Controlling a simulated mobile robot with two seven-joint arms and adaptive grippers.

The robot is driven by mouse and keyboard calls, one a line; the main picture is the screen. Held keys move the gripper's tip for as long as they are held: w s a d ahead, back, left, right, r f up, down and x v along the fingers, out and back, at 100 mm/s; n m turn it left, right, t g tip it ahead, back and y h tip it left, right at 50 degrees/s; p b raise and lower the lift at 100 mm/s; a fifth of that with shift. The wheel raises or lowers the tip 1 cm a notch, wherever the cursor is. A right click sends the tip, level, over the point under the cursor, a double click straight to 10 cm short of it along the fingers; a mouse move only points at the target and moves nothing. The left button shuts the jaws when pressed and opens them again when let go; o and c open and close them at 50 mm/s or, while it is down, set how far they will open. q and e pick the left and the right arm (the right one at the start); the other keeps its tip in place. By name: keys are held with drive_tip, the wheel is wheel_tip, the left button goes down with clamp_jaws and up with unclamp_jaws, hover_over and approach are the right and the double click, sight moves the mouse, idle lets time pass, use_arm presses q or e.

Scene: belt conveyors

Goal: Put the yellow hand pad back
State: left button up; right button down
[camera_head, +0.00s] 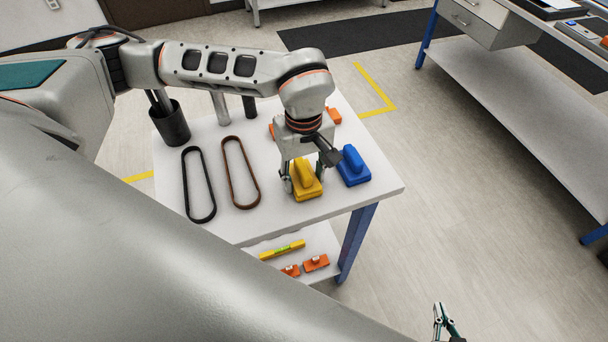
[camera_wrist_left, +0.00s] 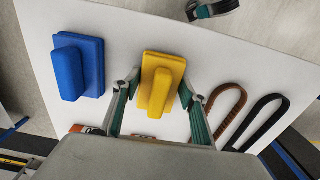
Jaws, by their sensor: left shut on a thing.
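The yellow hand pad (camera_head: 308,185) is at the front right of the white table (camera_head: 275,222), left of a blue hand pad (camera_head: 353,167). My left gripper (camera_head: 305,178) points down over the yellow pad and is shut on it. In the left wrist view the yellow pad (camera_wrist_left: 160,85) sits between the two fingers (camera_wrist_left: 158,92). I cannot tell whether the pad touches the table. My right gripper (camera_head: 445,322) shows only in part at the bottom edge of the head view, away from the table.
A black belt (camera_head: 187,185) and a brown belt (camera_head: 226,172) lie left of the gripper. A dark cup (camera_head: 173,128) stands at the back left. Orange items (camera_head: 335,115) lie behind the gripper. A lower shelf (camera_head: 318,241) holds a yellow level (camera_head: 282,250) and orange pieces.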

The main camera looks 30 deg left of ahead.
sight(304, 171)
use_arm(q)
drive_tip(key=shift+f, duration=0.1)
drive_tip(key=shift+f, duration=0.1)
drive_tip(key=o, duration=1.3)
drive_tip(key=shift+c, duration=0.2)
wheel_tip(304, 171, up, 12)
drive_tip(key=shift+r, duration=0.25)
